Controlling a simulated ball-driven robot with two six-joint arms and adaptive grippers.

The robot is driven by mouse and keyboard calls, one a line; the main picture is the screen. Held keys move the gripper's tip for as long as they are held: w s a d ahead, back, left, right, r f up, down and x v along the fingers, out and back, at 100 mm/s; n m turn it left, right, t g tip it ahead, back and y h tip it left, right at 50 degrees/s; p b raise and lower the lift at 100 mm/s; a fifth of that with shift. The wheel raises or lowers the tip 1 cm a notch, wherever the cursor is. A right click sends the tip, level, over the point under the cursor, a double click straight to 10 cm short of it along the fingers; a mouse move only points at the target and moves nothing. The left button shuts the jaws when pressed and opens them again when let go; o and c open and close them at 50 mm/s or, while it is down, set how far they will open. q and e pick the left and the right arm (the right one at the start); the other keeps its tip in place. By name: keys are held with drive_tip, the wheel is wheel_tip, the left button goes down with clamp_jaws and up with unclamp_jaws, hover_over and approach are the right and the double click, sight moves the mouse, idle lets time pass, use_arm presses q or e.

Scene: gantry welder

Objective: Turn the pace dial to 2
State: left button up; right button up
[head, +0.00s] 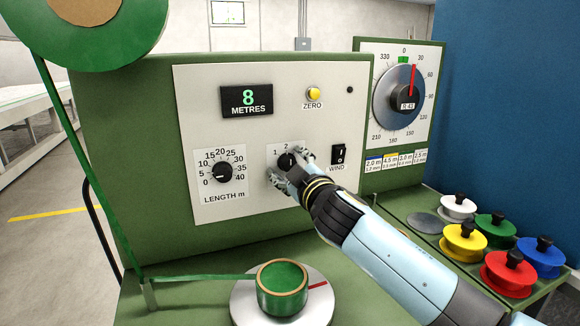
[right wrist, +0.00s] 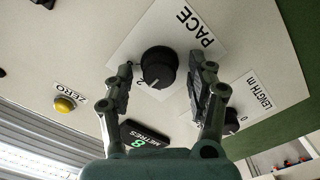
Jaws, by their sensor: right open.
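The pace dial (head: 287,160) is a black round knob on a white plate in the lower middle of the control panel. The figures 1 and 2 show above it in the head view; the rest of its scale is covered by my gripper. My right gripper (head: 291,166) is at the panel, open, with a finger on each side of the knob. In the right wrist view the knob (right wrist: 158,66) stands between the open fingers (right wrist: 166,76), with gaps visible on both sides. A pale mark shows on the knob's lower edge there; which number it meets is unclear. My left gripper is out of view.
The length dial (head: 222,171) is left of the pace dial, the wind switch (head: 338,155) close on its right. The yellow zero button (head: 314,94) and a display reading 8 metres (head: 247,101) are above. A green spool cup (head: 283,287) stands below; coloured spools (head: 466,242) sit right.

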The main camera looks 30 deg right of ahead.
drive_tip(key=v, duration=1.2)
drive_tip(key=shift+f, duration=0.1)
